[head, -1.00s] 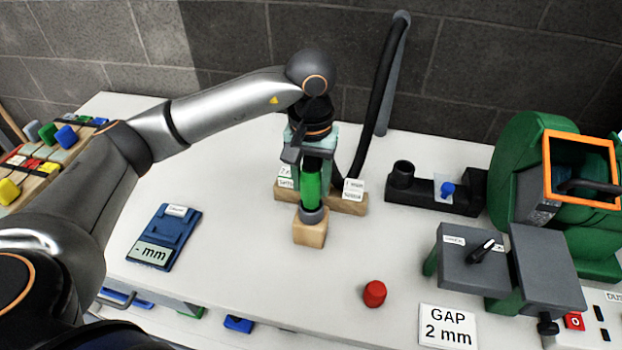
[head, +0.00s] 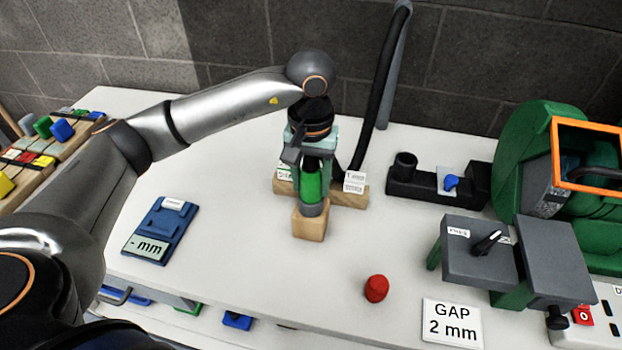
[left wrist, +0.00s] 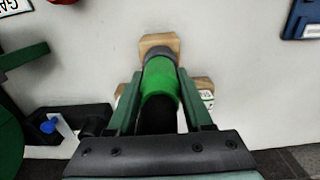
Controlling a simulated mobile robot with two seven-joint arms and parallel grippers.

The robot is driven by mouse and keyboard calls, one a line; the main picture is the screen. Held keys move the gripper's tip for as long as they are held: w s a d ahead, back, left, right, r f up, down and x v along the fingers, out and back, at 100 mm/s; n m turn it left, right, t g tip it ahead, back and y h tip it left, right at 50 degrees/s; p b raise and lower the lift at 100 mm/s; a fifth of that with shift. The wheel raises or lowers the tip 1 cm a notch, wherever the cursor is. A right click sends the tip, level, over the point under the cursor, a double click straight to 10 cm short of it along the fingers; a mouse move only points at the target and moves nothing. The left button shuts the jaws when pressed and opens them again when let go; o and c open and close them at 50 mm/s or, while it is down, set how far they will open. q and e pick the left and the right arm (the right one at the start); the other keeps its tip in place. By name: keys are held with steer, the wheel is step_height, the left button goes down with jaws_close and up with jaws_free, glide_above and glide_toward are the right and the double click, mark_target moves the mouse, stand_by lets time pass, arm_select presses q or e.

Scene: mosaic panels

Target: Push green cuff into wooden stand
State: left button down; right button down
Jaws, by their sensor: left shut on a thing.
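The green cuff (head: 311,186) stands upright at the wooden stand (head: 310,222), with its lower end at the grey collar (head: 312,208) on top of the block. My left gripper (head: 312,168) points down and is shut on the cuff. In the left wrist view the cuff (left wrist: 160,78) lies between the two fingers, with the grey collar and wooden block (left wrist: 158,41) beyond it. How deep the cuff sits in the collar cannot be told. My right gripper is not in view.
Behind the stand lies a wooden base with small labels (head: 354,182) and a black hose (head: 378,95). A black holder (head: 430,186) stands to the right, and a green machine (head: 545,150) beyond it. A red knob (head: 376,288) and a blue gauge (head: 160,232) flank clear white bench.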

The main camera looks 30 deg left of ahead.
arm_select(q)
steer(key=shift+f, duration=0.15)
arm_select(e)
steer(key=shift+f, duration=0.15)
arm_select(q)
steer(key=shift+c, duration=1.1)
jaws_free()
steer(key=shift+w+r, duration=0.1)
steer(key=shift+r, duration=0.55)
step_height(320, 180, up, 11)
steer(key=shift+r+p, duration=0.15)
steer(key=shift+p, duration=0.3)
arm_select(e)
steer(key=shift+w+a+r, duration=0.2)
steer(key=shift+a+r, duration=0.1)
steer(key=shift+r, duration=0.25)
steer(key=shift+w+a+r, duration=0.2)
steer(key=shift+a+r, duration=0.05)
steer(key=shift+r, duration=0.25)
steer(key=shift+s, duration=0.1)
